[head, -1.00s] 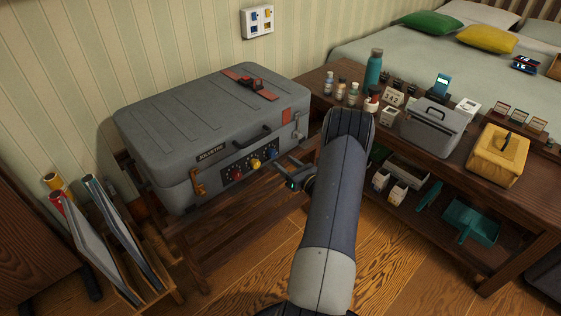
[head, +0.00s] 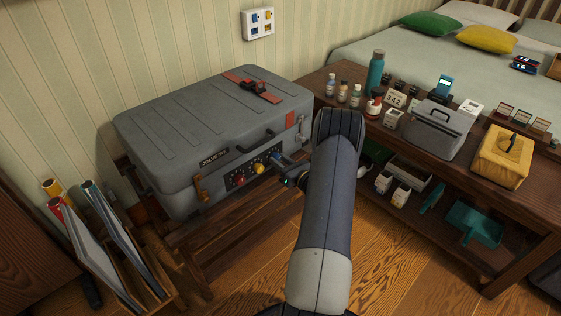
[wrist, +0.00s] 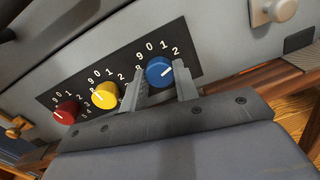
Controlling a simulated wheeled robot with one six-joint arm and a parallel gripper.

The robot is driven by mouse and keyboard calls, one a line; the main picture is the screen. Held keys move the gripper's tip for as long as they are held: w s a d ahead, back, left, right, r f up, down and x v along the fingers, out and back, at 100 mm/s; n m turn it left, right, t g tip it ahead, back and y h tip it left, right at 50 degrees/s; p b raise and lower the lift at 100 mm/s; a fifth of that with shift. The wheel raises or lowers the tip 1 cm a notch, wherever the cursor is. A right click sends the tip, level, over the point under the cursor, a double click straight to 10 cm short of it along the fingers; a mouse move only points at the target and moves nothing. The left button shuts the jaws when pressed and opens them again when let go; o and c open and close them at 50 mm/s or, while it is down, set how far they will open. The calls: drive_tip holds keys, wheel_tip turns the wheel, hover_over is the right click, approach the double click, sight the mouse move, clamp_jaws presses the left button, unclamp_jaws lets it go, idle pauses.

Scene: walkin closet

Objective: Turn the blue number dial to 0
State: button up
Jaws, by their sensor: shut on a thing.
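The grey suitcase (head: 215,125) stands closed on a wooden rack. Its front panel carries a red dial (wrist: 65,113), a yellow dial (wrist: 105,95) and the blue number dial (wrist: 160,71), with white numbers around each. My gripper (wrist: 161,82) is shut on the blue dial, one finger on each side. The dial's white mark points to the right, near or just past the 2; the 0 is at its top. The fingers hide its lower numbers, so I cannot read the exact setting.
A wooden bench (head: 400,125) with bottles, a grey case (head: 437,128) and a yellow box (head: 500,155) stands to the right. A metal latch (wrist: 272,10) sticks out right of the dials.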

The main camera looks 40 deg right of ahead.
drive_tip(key=shift+c, duration=0.6)
drive_tip(key=shift+f+n+b, duration=0.1)
drive_tip(key=shift+n+b, duration=0.2)
drive_tip(key=shift+b, duration=0.2)
drive_tip(key=shift+n+b, duration=6.9)
drive_tip(key=shift+b, duration=1.3)
drive_tip(key=o, duration=1)
drive_tip(key=shift+c, duration=0.2)
